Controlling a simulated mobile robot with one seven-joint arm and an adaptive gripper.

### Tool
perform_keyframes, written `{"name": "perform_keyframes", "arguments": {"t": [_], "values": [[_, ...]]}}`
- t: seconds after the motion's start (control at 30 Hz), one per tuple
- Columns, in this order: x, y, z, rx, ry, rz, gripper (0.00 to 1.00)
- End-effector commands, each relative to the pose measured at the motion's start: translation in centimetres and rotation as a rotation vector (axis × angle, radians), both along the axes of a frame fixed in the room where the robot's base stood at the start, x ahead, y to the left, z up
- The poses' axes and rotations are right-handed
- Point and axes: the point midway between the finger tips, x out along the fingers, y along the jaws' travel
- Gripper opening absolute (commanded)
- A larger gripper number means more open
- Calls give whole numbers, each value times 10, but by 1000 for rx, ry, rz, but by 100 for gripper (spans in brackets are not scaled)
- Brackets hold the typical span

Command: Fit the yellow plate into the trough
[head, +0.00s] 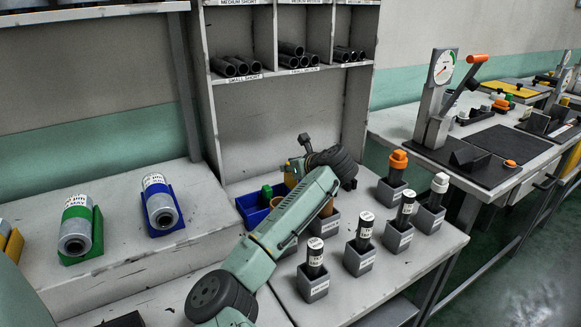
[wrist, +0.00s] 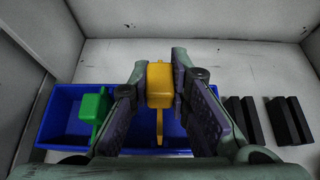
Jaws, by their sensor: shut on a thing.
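My gripper (wrist: 160,85) is shut on the yellow plate (wrist: 159,88), which sits between its two fingers with a narrow tab pointing down the picture. In the head view the gripper (head: 305,165) is at the back of the bench, mostly hidden by my arm, and a bit of yellow shows at its left. A blue open bin (wrist: 66,117) lies below the held plate. A green piece (wrist: 92,108) of similar shape stands in the bin's left part. Two pairs of black blocks (wrist: 242,120) stand right of the bin. I cannot tell which thing is the trough.
In the head view, several grey holders with dark cylinders (head: 314,258) stand at the bench's front right. Two labelled rolls on green (head: 98,233) and blue (head: 177,214) cradles are at the left. A shelf (head: 265,77) with black tubes rises behind.

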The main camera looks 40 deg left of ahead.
Motion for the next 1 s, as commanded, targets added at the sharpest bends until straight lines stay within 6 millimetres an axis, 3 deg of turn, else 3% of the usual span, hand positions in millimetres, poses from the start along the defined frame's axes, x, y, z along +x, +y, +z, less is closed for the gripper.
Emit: {"name": "perform_keyframes", "arguments": {"t": [1.0], "values": [[-1, -1, -23, -9, 15, -1, 0]]}}
